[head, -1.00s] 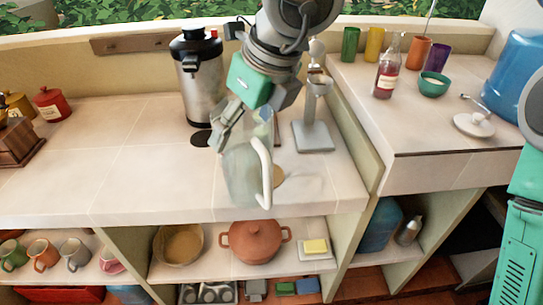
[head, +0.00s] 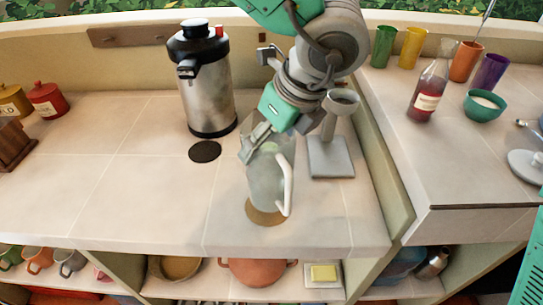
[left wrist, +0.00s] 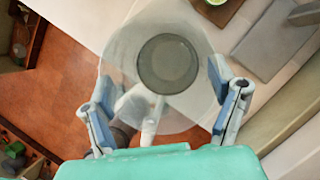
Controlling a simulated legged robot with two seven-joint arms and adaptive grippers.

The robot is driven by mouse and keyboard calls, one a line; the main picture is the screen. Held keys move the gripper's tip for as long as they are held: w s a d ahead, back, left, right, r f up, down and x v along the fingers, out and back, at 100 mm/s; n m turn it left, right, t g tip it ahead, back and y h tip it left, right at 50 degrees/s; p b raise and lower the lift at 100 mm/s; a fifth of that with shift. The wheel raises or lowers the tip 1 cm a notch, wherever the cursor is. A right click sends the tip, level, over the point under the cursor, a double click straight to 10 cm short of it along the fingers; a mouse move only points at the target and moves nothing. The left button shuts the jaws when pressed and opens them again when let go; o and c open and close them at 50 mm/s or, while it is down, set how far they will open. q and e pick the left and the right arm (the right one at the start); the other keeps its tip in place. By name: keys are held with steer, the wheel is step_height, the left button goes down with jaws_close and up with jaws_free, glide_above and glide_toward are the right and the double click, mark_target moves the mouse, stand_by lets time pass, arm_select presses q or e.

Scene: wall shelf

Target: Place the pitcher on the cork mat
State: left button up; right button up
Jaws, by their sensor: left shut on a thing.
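The clear, greyish pitcher (head: 268,178) with a white handle stands upright near the front of the counter. The round cork mat (head: 254,219) lies at its base and shows around the bottom. The pitcher's base overlaps the mat; I cannot tell whether it touches it. My left gripper (head: 262,143) reaches down from above and is shut on the pitcher near its top. In the left wrist view the pitcher (left wrist: 168,62) sits between the two fingers of the gripper (left wrist: 160,85), and I cannot make out the mat there. My right gripper is not in view.
A steel dispenser (head: 207,85) stands behind left, with a dark round pad (head: 205,151) before it. A grey stand (head: 331,155) is close to the right. A raised counter right holds a bottle (head: 427,95) and green bowl (head: 484,105).

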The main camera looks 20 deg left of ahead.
arm_select(q)
steer(key=shift+a+f, duration=0.1)
steer(key=shift+f, duration=1.75)
steer(key=o, duration=1.7)
steer(key=shift+s, duration=0.1)
steer(key=shift+r, duration=0.15)
steer(key=v, duration=1.2)
